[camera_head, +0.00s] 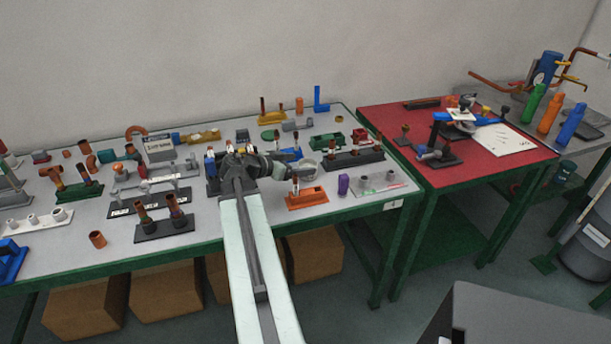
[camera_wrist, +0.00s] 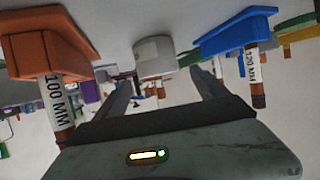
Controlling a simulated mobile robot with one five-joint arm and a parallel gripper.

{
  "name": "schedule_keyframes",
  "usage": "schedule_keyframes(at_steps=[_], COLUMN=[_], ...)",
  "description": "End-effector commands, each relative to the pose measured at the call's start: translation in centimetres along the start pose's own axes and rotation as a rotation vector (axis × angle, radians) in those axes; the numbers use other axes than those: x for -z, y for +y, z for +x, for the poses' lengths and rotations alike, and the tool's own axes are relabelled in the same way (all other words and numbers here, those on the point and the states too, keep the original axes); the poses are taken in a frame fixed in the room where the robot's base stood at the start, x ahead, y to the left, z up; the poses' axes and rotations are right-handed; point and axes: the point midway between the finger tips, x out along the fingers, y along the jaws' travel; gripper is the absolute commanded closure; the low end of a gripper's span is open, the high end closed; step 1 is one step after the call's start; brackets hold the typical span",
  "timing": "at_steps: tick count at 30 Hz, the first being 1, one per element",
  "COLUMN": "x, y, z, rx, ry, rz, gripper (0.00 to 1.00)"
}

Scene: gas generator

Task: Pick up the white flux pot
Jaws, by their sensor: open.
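The white flux pot (camera_wrist: 155,58) shows in the wrist view as a pale, short cylinder, upside down in the picture, near the centre. In the head view a pale round pot (camera_head: 309,167), which looks like the same one, stands on the grey-topped table just beyond my gripper (camera_head: 290,172). In the wrist view my gripper (camera_wrist: 160,78) is open, one finger on each side of the pot's line. The pot appears ahead of the fingertips, with no visible contact. My wrist hides part of the table around it in the head view.
A purple block (camera_head: 343,185) stands to the right. A red-topped table (camera_head: 385,117) adjoins.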

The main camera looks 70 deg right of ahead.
Motion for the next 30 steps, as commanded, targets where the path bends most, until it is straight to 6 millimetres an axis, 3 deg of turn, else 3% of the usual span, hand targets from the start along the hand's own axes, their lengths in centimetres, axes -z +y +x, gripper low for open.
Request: schedule_keyframes(at_steps=[3, 10, 18, 24, 26, 30], x=[-0.2, -0.2, -0.4, -0.2, -0.2, -0.2], y=[-0.1, 0.0, 0.0, 0.0, 0.0, 0.0], z=[1.8, 2.9, 7.2, 7.2, 7.2, 7.1], rx=[-0.001, -0.001, 0.000, 0.002, 0.002, 0.002], ry=[0.000, 0.000, 0.000, 0.000, 0.000, 0.000], rz=[0.001, 0.001, 0.000, 0.000, 0.000, 0.000], gripper=[0.17, 0.17, 0.17, 0.17, 0.31, 0.70])
